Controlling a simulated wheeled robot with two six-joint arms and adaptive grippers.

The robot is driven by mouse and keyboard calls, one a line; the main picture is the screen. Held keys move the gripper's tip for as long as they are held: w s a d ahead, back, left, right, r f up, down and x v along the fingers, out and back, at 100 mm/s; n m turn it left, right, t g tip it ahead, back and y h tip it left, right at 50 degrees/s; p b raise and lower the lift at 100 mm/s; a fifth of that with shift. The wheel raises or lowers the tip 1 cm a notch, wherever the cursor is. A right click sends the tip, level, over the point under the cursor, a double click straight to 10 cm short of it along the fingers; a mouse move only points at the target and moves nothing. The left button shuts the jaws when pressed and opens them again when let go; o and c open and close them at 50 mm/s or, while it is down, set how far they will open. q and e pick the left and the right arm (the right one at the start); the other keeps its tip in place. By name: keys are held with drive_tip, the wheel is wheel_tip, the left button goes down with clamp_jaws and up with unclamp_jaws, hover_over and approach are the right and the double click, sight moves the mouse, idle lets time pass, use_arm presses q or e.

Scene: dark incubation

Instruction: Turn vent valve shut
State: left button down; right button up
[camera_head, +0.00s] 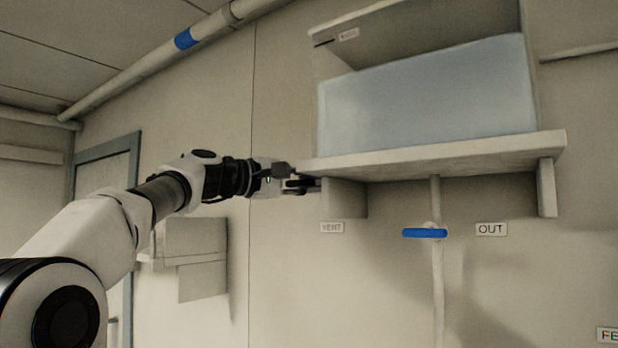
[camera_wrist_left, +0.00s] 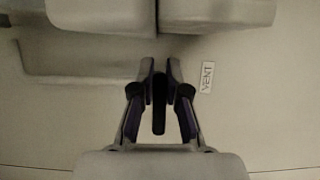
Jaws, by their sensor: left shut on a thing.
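My left gripper (camera_head: 304,185) is at the left end of the shelf, just above the VENT label (camera_head: 332,228). In the left wrist view my left gripper (camera_wrist_left: 160,78) is shut on a narrow dark bar, which I take for the vent valve handle (camera_wrist_left: 159,104). The bar points along the line of the fingers in that view. The VENT label (camera_wrist_left: 207,77) shows right of the fingers there. My right gripper is not in view.
A shelf (camera_head: 440,155) holds a pale blue tank (camera_head: 425,95) right of the gripper. A blue handle (camera_head: 425,233) crosses a vertical pipe below it, beside the OUT label (camera_head: 491,230). A small wall box (camera_head: 195,240) is at left. A pipe runs overhead.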

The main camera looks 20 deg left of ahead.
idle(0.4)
use_arm(q)
drive_tip(key=c, duration=1.3)
unclamp_jaws()
drive_tip(key=shift+o, duration=0.7)
drive_tip(key=shift+w, duration=0.2)
drive_tip(key=v, duration=1.1)
drive_tip(key=shift+s+a, duration=0.25)
drive_tip(key=shift+a, duration=0.05)
drive_tip(key=shift+f, duration=0.1)
